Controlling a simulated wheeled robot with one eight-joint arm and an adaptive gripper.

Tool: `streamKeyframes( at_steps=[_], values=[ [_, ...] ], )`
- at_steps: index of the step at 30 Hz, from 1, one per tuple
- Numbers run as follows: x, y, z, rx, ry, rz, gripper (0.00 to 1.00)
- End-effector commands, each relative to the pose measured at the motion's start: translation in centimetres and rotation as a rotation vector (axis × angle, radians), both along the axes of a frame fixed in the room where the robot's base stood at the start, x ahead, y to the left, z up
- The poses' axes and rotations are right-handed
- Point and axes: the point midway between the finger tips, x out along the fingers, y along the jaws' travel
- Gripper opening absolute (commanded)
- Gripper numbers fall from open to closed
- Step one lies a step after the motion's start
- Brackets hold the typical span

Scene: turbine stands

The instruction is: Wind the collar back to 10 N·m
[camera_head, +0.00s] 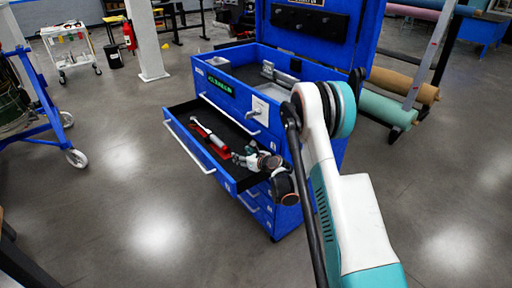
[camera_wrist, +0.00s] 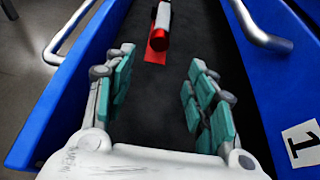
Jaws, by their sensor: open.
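A torque wrench (camera_head: 208,135) with a silver-white body and red parts lies in the open black-lined top drawer of the blue tool cabinet, on a red patch. Its near end (camera_wrist: 160,28) shows in the wrist view at the top, ahead of the fingertips. The collar and its scale are too small to read. My gripper (camera_head: 243,157) is over the near part of the drawer, just right of the wrench. In the wrist view my gripper (camera_wrist: 158,75) is open, its teal-padded fingers spread apart with only drawer lining between them.
The drawer (camera_head: 176,130) has blue walls close on both sides of my gripper. Silver handles (camera_wrist: 262,28) stand out from the cabinet and drawer fronts. The cabinet's open top tray (camera_head: 240,72) lies behind. A blue wheeled frame (camera_head: 40,110) stands at the left; the floor between is clear.

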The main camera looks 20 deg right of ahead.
Motion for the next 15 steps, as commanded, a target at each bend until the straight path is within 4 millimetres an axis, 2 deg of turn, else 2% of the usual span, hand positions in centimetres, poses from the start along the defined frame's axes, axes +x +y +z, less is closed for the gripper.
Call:
streamKeyframes(
  at_steps=[5,15],
  values=[
    [1.0,0.8,-0.9,-0.006,0.004,0.010,0.51],
    [6.5,2.5,-3.5,-0.005,0.004,0.009,0.51]
  ],
)
